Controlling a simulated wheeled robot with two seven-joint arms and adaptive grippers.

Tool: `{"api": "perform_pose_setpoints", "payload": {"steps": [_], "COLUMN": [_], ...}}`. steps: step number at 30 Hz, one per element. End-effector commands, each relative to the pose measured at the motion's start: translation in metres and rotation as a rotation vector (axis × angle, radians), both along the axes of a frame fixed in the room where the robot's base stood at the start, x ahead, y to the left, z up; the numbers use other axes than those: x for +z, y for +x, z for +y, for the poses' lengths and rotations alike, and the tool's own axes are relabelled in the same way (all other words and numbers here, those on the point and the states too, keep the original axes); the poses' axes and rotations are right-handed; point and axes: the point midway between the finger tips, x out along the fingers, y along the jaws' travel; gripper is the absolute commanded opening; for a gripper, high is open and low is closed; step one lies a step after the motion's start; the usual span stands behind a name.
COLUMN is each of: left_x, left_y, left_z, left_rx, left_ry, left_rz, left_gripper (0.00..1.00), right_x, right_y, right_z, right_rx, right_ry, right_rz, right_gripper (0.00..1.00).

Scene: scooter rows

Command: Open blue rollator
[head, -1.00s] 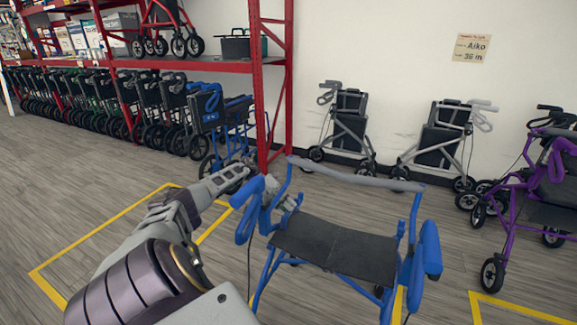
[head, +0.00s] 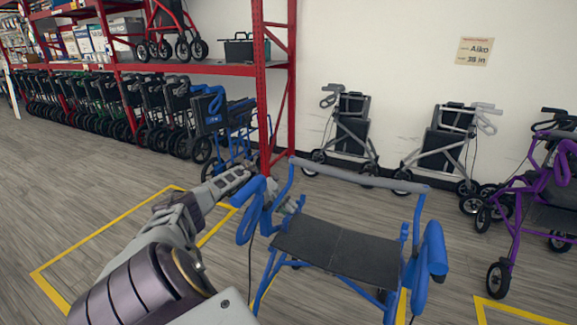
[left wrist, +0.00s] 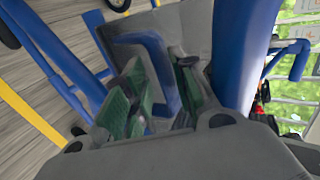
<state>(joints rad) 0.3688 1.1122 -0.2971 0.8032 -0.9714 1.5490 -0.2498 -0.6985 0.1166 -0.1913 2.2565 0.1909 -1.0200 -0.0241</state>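The blue rollator (head: 414,217) stands in front of me with its dark seat (head: 337,246) spread flat between the side frames. A fold line crosses the seat's middle, and a grey bar (head: 358,174) runs along the back. My left gripper (head: 287,201) is at its left side, partly hidden behind the blue left handle (head: 250,209). In the left wrist view, the green-padded fingers of my left gripper (left wrist: 163,99) are apart, with a blue loop-like part (left wrist: 150,46) by them; firm contact cannot be told. My right gripper is out of view.
Yellow floor lines (head: 102,233) mark bays around the rollator. A purple rollator (head: 513,211) stands at the right, and two grey folded ones (head: 352,138) stand by the wall. A red shelf rack (head: 276,95) and a row of walkers are behind left.

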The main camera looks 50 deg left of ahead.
Motion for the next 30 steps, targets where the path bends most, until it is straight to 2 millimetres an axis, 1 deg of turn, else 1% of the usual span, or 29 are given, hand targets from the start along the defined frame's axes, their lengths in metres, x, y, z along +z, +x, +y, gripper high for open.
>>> {"api": "perform_pose_setpoints", "payload": {"steps": [1,3,20,26,30], "left_x": [-0.005,-0.004,0.0,0.007,0.016], "left_y": [-0.004,-0.004,-0.002,-0.005,-0.011], "left_z": [0.003,0.002,0.001,0.01,0.022], "left_rx": [0.003,0.002,-0.001,-0.001,0.002], "left_ry": [0.006,0.005,-0.002,-0.001,-0.001], "left_rz": [0.013,0.013,0.005,0.002,0.003], "left_gripper": [0.29,0.38,0.38,0.38,0.38], "right_x": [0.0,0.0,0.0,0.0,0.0], "right_y": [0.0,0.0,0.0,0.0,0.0], "right_z": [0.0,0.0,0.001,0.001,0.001], "right_rx": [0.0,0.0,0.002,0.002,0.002], "right_ry": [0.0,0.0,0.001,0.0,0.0], "right_rz": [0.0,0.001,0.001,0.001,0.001], "right_gripper": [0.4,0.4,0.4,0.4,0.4]}}
